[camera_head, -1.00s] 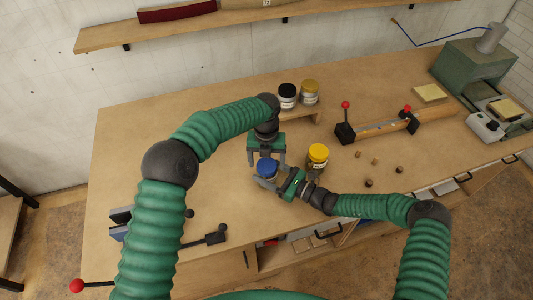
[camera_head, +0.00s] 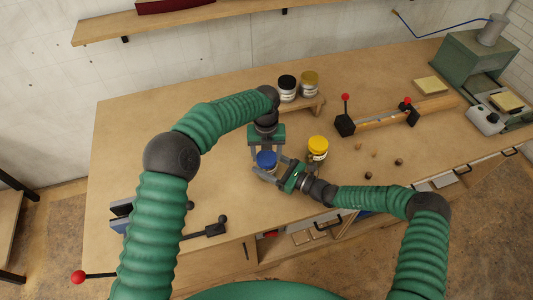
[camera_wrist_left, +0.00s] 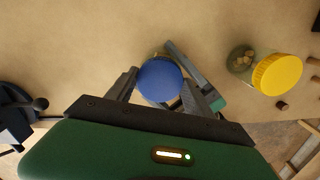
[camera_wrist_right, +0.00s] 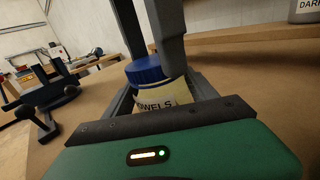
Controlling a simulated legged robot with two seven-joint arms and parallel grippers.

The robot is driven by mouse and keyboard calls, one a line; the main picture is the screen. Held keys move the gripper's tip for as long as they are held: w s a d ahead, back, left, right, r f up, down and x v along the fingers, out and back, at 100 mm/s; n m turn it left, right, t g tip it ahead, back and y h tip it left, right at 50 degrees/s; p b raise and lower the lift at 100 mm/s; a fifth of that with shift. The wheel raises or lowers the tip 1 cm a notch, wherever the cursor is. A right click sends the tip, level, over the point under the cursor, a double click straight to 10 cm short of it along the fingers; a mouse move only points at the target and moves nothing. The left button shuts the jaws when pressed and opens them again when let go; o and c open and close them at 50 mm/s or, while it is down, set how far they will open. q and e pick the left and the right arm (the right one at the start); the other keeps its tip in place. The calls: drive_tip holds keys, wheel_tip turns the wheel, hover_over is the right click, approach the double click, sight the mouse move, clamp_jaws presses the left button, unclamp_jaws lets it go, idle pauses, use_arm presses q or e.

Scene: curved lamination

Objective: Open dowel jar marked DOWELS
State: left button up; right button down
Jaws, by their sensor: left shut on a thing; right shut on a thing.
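The jar marked DOWELS stands upright on the bench; its pale label (camera_wrist_right: 165,97) shows the letters "OWELS" in the right wrist view. Its blue lid (camera_head: 266,159) is seated on top, and also shows in the left wrist view (camera_wrist_left: 160,79) and right wrist view (camera_wrist_right: 147,70). My left gripper (camera_head: 267,153) points down from above and is shut on the blue lid. My right gripper (camera_head: 264,170) comes in low from the right and is shut on the jar body. The fingers hide part of the jar.
A yellow-lidded jar (camera_head: 318,147) stands close to the right. Black-lidded (camera_head: 287,87) and gold-lidded (camera_head: 310,83) jars stand on a low riser behind. Several small dowels (camera_head: 398,162) lie to the right, before a clamped bar (camera_head: 380,125).

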use_arm(q)
drive_tip(key=n, duration=0.6)
drive_tip(key=shift+a, duration=0.1)
use_arm(e)
drive_tip(key=shift+s+d+f, duration=0.1)
drive_tip(key=shift+f, duration=0.25)
use_arm(q)
drive_tip(key=n, duration=0.3)
drive_tip(key=shift+n, duration=0.3)
drive_tip(key=n, duration=0.6)
drive_tip(key=shift+s, duration=0.1)
drive_tip(key=n, duration=0.7)
drive_tip(key=shift+r, duration=0.1)
drive_tip(key=n, duration=0.7)
drive_tip(key=shift+s, duration=0.1)
drive_tip(key=n, duration=0.6)
drive_tip(key=shift+d+n, duration=0.2)
drive_tip(key=shift+n, duration=0.1)
drive_tip(key=n, duration=0.3)
drive_tip(key=shift+n, duration=0.3)
drive_tip(key=n, duration=1.1)
drive_tip(key=shift+r, duration=0.1)
drive_tip(key=shift+r, duration=0.2)
drive_tip(key=shift+r, duration=0.9)
